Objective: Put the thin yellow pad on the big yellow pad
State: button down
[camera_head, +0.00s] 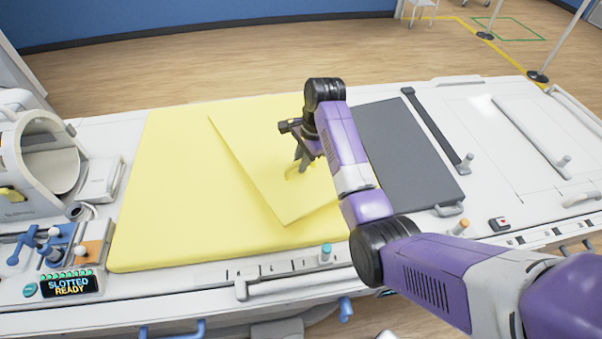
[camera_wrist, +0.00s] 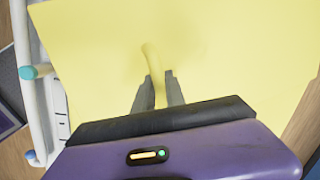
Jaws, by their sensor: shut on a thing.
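The big yellow pad (camera_head: 170,190) lies flat on the left part of the white table. The thin yellow pad (camera_head: 262,165) is tilted and turned at an angle over the right part of the big pad in the head view. It fills most of the wrist view (camera_wrist: 220,50). My gripper (camera_head: 300,168) is over the thin pad. In the wrist view its fingers (camera_wrist: 160,78) are shut on the curved yellow handle (camera_wrist: 149,55) of the thin pad. Whether the thin pad's underside touches the big pad is hidden.
A dark grey pad (camera_head: 405,150) lies right of the big pad, partly behind my arm. A white coil housing (camera_head: 45,155) and a small display (camera_head: 68,283) reading "SLOTTED READY" stand at the left. A teal-topped peg (camera_head: 325,253) stands at the table's front edge.

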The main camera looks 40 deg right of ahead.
jog(key=shift+s+d+x, duration=0.1)
jog(key=shift+s+x, duration=0.05)
jog(key=shift+x, duration=0.75)
jog(key=shift+s+d+x, duration=0.1)
jog(key=shift+s+x, duration=0.05)
jog(key=shift+x, duration=0.7)
jog(key=shift+s+d+x, duration=0.1)
jog(key=shift+s+x, duration=0.05)
jog(key=shift+x, duration=0.75)
jog(key=c, duration=1.4)
grip_release()
jog(key=shift+f, duration=0.1)
jog(key=v, duration=1.2)
jog(key=shift+s, duration=0.1)
